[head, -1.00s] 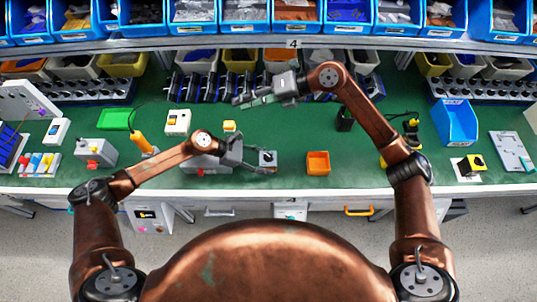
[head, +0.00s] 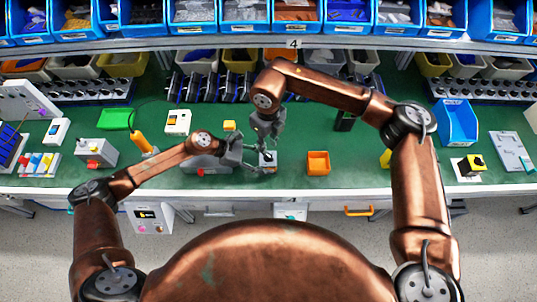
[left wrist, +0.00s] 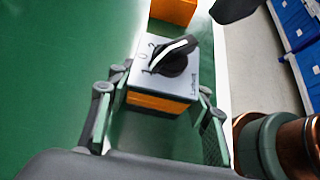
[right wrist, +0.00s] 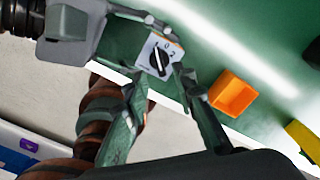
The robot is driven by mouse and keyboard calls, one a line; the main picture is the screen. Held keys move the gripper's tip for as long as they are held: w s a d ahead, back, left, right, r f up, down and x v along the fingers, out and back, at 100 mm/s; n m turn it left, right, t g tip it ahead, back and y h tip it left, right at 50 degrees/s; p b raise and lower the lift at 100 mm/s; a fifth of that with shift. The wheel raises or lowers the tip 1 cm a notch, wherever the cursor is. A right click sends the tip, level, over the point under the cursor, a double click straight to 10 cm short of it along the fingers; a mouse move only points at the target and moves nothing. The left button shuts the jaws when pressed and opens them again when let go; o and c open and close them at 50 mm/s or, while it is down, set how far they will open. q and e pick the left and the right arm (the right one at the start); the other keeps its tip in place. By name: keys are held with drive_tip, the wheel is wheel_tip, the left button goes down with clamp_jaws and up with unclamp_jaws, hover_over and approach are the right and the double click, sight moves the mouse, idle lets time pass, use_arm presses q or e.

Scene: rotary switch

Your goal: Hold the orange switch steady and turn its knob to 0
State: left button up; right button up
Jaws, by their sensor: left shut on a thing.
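The orange switch (head: 268,160) stands near the front of the green table. In the left wrist view the switch (left wrist: 160,101) has an orange side, a grey top marked 1, 0 and 2, and a black knob (left wrist: 174,60) with a white pointer line that appears to lie toward 1. My left gripper (left wrist: 158,120) is shut on the switch, one finger on each side. My right gripper (head: 268,141) points down above the switch. In the right wrist view its fingers (right wrist: 160,78) are apart and empty, with the knob (right wrist: 157,60) just beyond the tips.
An open orange bin (head: 318,163) stands to the right of the switch. A small yellow block (head: 229,126) and a grey box with a red button (head: 207,163) lie to the left. The table between the bin and the blue tray (head: 456,124) is partly clear.

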sight(268, 155)
drive_tip(key=shift+f, duration=2.85)
drive_tip(key=shift+c, duration=0.5)
clamp_jaws()
